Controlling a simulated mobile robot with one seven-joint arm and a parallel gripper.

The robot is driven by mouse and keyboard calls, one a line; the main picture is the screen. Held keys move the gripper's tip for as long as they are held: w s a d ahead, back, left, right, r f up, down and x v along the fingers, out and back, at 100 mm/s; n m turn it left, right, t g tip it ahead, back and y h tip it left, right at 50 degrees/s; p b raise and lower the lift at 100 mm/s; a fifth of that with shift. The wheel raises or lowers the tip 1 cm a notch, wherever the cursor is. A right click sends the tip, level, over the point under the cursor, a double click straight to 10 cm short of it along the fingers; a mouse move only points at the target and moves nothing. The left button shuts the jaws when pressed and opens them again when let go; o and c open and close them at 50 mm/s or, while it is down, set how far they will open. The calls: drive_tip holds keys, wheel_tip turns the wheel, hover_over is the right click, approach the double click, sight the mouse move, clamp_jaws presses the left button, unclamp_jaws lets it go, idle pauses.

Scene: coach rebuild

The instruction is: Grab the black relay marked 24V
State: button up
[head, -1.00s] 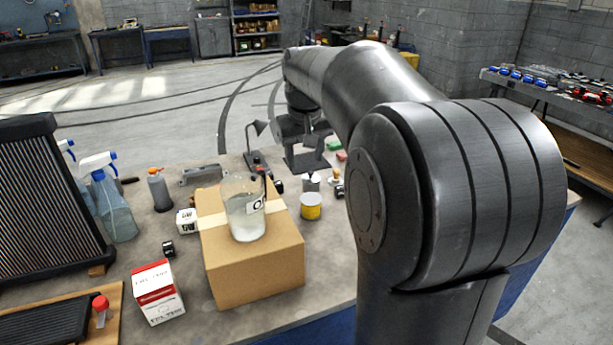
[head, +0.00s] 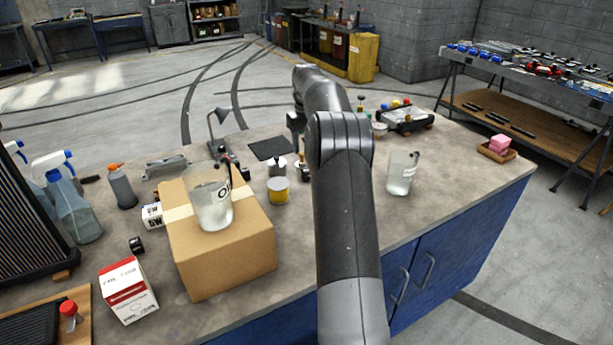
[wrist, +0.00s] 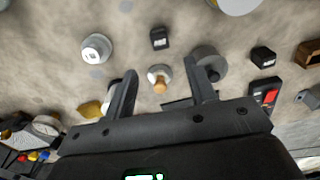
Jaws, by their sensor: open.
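In the wrist view, my gripper (wrist: 163,66) is open, its two fingers apart, with nothing held. A small black block with a pale label (wrist: 159,38) lies on the bench ahead of the fingertips. A second black labelled block (wrist: 263,57) lies to the right, outside the right finger. Their labels are too small to read, so I cannot tell which is marked 24V. In the head view, a black block with a white label (head: 136,245) sits left of the cardboard box. My forearm hides most of the gripper there.
A wooden-handled piece (wrist: 159,80) shows between the fingers. A grey cylinder (wrist: 209,62) is by the right finger, a white-labelled round part (wrist: 97,48) to the left. The cardboard box (head: 222,262) bears a glass beaker (head: 209,200); another beaker (head: 401,174) stands right of my arm.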

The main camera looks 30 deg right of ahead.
wheel_tip(320, 180, down, 10)
drive_tip(key=shift+s+f, duration=0.15)
drive_tip(key=shift+f, duration=0.1)
idle(0.3)
drive_tip(key=c, duration=1.1)
